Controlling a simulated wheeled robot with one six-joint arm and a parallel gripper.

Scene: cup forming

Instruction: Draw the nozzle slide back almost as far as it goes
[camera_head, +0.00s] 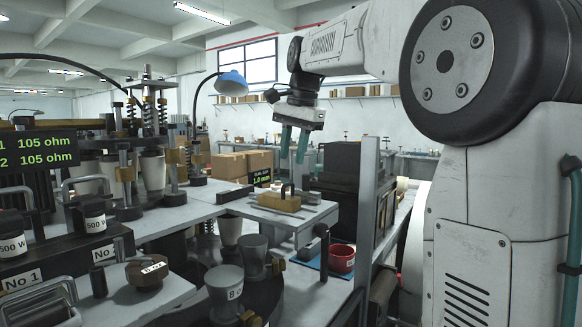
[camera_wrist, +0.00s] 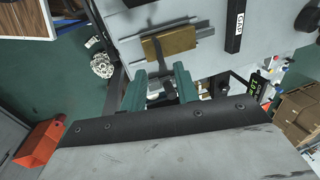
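The slide appears to be the brass block (camera_head: 279,203) with a dark upright handle (camera_head: 288,190), on a grey plate right of centre in the head view. In the wrist view the brass block (camera_wrist: 180,41) lies between thin rails, its dark handle (camera_wrist: 158,47) reaching toward my fingers. My gripper (camera_head: 294,145) hangs above the plate with its two teal fingers apart. In the wrist view my gripper (camera_wrist: 160,88) is open, with no slide part between the fingers. The handle and fingers look apart. I cannot make out the nozzle itself.
A small display (camera_head: 262,179) reading 1.0 mm stands behind the plate. A black bar marked GAP (camera_wrist: 235,31) lies beside the block. A dark cabinet (camera_head: 335,165) and metal post (camera_head: 369,190) stand to the right.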

